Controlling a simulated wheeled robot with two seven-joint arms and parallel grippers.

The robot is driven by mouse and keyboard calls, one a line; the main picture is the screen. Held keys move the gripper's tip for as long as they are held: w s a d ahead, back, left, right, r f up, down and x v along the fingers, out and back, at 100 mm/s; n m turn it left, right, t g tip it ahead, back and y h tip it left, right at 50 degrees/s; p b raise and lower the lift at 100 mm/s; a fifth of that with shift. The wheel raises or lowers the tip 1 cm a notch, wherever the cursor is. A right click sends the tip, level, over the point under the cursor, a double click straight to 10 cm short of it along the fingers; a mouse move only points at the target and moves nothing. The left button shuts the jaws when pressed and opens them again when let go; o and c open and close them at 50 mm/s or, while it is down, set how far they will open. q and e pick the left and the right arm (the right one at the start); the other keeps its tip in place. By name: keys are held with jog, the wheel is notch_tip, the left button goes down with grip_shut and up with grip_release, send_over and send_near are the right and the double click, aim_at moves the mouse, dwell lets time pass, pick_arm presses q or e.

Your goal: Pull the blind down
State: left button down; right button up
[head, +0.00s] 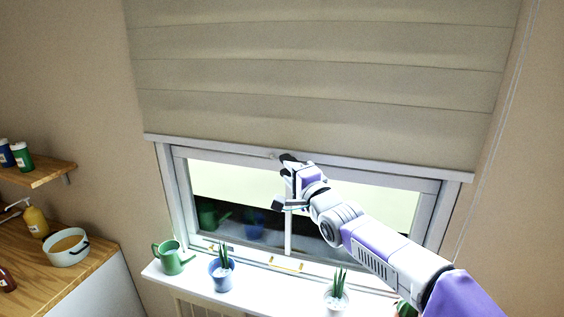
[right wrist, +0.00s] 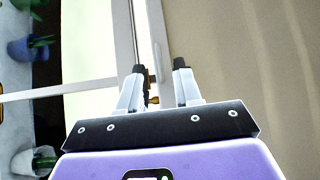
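The beige pleated blind (head: 320,70) covers the upper part of the window, and its pale bottom rail (head: 400,167) lies across the top of the window frame. The rail also shows upright in the right wrist view (right wrist: 153,30), with blind fabric (right wrist: 240,60) to its right. My right gripper (head: 287,168) is in front of the rail, near its middle. In the right wrist view its two fingers (right wrist: 158,70) are apart, with a small brass-coloured piece (right wrist: 153,77) showing between them. Whether they touch anything, I cannot tell. My left gripper is out of view.
The window sill (head: 255,291) holds a green watering can (head: 171,258) and potted plants (head: 222,274). A wooden counter with a white pot (head: 67,248) and a yellow bottle (head: 36,222) stands at left, below a small shelf (head: 45,174). A thin cord (head: 497,130) hangs at right.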

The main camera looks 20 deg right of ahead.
jog(key=x, duration=0.3)
jog(key=shift+w+p, duration=0.2)
jog(key=shift+p, duration=0.1)
grip_shut()
dwell(1.2)
